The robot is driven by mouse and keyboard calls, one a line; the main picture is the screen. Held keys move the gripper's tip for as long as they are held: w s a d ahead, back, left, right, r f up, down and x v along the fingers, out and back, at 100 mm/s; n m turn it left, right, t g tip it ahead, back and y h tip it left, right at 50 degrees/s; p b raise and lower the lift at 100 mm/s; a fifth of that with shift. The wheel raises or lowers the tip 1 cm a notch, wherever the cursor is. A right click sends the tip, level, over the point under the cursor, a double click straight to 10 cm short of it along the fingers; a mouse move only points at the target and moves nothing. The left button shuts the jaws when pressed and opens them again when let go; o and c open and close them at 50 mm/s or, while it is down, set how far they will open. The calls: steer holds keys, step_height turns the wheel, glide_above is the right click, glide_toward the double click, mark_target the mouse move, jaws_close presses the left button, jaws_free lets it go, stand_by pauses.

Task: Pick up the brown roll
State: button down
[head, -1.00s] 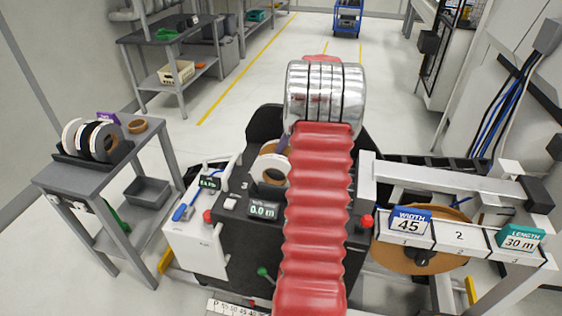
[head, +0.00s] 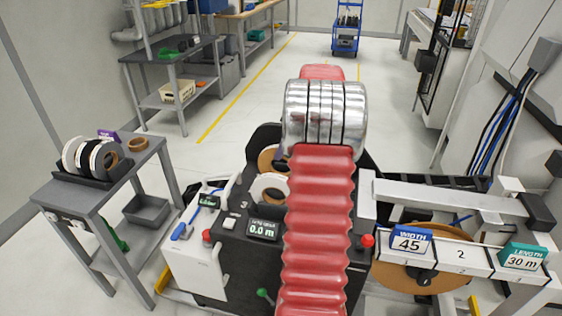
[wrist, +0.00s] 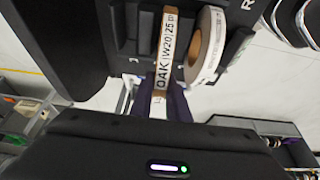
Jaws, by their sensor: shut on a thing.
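The brown roll (wrist: 168,55), labelled "OAK (W20) 25 m", is edge-on in the wrist view. My gripper (wrist: 165,92) is shut on its near end, with dark fingers on either side. In the head view, the brown roll (head: 268,160) shows as a partial ring behind and above a white roll, left of my red arm. My arm hides the gripper and part of the roll there. The white roll (wrist: 207,47) with a brown core is beside the brown roll in the wrist view. The white roll also shows at the black machine in the head view (head: 268,188).
The black machine (head: 240,235) has a 0.0 m display. Its right-hand frame carries width 45 and length 30 m signs and a large brown disc (head: 425,270). A grey side table (head: 105,190) holds several rolls at left. Open floor lies beyond.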

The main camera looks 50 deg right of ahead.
step_height(320, 180, up, 4)
steer(key=shift+r, duration=0.15)
stand_by(0.6)
steer(key=shift+f, duration=0.5)
steer(key=w+d+r, duration=0.1)
steer(key=w+d, duration=0.2)
steer(key=d, duration=0.4)
steer(key=shift+d+r, duration=0.2)
steer(key=shift+r, duration=0.1)
steer(key=shift+w, duration=0.1)
